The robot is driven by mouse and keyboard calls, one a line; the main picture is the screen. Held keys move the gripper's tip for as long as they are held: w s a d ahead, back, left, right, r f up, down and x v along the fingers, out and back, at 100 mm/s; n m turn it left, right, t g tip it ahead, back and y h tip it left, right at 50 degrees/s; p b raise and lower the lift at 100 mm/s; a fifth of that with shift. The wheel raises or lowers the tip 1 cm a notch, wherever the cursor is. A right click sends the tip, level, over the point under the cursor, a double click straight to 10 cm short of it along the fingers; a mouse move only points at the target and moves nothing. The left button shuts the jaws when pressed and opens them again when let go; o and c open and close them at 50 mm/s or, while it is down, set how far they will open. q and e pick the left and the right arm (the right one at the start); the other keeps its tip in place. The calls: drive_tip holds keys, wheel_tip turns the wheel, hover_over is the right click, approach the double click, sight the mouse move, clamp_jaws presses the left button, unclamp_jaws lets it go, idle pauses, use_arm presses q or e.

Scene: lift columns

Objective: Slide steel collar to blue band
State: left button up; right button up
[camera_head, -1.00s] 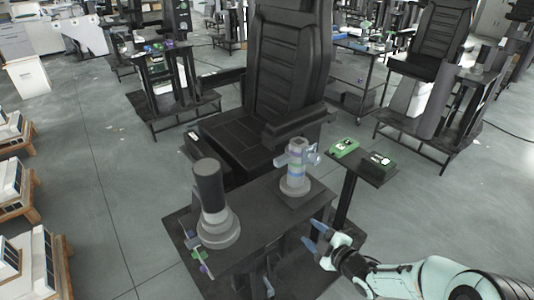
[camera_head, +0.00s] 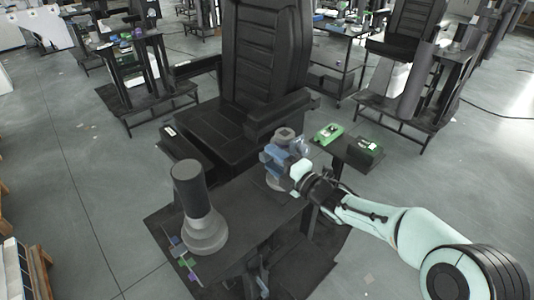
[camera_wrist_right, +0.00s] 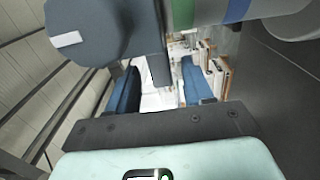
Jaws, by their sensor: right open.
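A short upright column (camera_head: 284,133) stands on the dark work table, largely hidden by my right gripper (camera_head: 287,158). In the right wrist view the steel collar (camera_wrist_right: 100,30) is a large grey block at upper left, with a plate-like part beside the column. The column lies sideways across the top of that view, with a green band (camera_wrist_right: 183,12) nearest the collar and the blue band (camera_wrist_right: 237,10) further toward the base. My left gripper is not seen.
A dark cylinder on a grey round base (camera_head: 205,236) stands at the table's left. A black chair (camera_head: 262,70) stands behind the table. The table (camera_head: 250,205) is clear between the two columns.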

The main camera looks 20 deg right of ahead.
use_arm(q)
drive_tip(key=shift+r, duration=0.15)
use_arm(e)
drive_tip(key=shift+x, duration=1.4)
